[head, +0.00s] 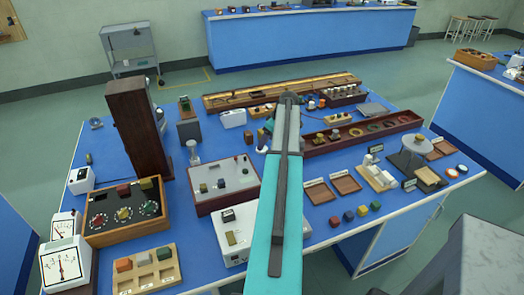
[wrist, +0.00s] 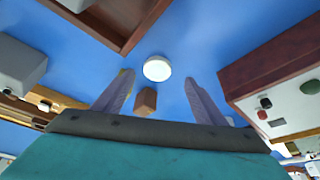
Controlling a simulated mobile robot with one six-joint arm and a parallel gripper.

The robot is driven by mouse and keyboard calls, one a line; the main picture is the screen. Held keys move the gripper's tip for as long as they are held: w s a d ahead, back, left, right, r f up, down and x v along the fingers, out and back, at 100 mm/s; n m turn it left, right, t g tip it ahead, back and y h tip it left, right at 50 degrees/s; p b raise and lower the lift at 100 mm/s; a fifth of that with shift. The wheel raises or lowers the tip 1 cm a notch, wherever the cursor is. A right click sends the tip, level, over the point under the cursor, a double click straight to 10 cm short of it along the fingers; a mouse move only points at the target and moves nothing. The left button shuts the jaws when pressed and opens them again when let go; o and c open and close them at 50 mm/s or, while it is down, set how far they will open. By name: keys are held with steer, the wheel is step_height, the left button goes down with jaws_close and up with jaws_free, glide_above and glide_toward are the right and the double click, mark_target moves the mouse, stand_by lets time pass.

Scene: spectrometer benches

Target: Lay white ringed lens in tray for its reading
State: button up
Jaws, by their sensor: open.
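A white round disc, seemingly the white ringed lens (wrist: 157,68), lies on the blue bench top in the wrist view, near the gap between my fingertips. Any ring on it is too small to tell. My gripper (wrist: 159,80) is open and empty, its two fingers apart on either side below the disc. In the head view my gripper (head: 290,98) reaches over the middle of the bench, and I cannot make out the disc there. A long reddish-brown tray (head: 343,147) holds several ringed discs. Two small shallow wooden trays (head: 319,192) (head: 346,184) lie nearer.
A small brown block (wrist: 146,100) stands between my fingers in the wrist view. A grey-topped control box (head: 222,186) stands left of my arm. A dark wooden tower (head: 136,130) stands farther left. Small coloured blocks (head: 348,216) sit at the front right.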

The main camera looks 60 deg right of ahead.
mark_target(264, 149)
steer(key=shift+w+f, duration=0.1)
steer(key=shift+w+d+f+p, duration=0.25)
steer(key=shift+w+f+p, duration=0.2)
steer(key=shift+f+p, duration=0.35)
steer(key=shift+p+x, duration=0.5)
steer(key=shift+x, duration=1.1)
steer(key=shift+s, duration=0.1)
steer(key=c, duration=1.3)
steer(key=shift+o, duration=0.2)
steer(key=shift+r, duration=0.1)
step_height(264, 149, up, 10)
steer(key=b, duration=0.3)
